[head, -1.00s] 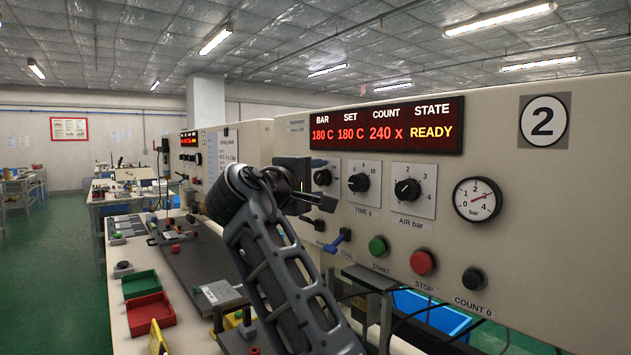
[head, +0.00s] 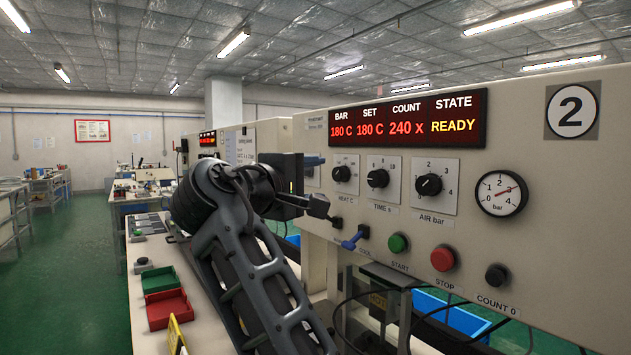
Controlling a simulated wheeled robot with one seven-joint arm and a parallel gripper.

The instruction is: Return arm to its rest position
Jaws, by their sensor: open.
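My arm rises from the bottom centre, and its dark joint covers part of the bench. My gripper (head: 314,183) is at the arm's far end, partly hidden by the wrist, in front of the left part of the control panel (head: 530,190). Its dark body shows, with short finger parts pointing right. It is open, and I see nothing held in it. It appears left of the HEAT C dial (head: 342,174); the gap to the panel cannot be told.
The display (head: 408,119) reads READY. A green tray (head: 160,279) and a red tray (head: 171,308) lie on the bench at left. Green floor is clear farther left.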

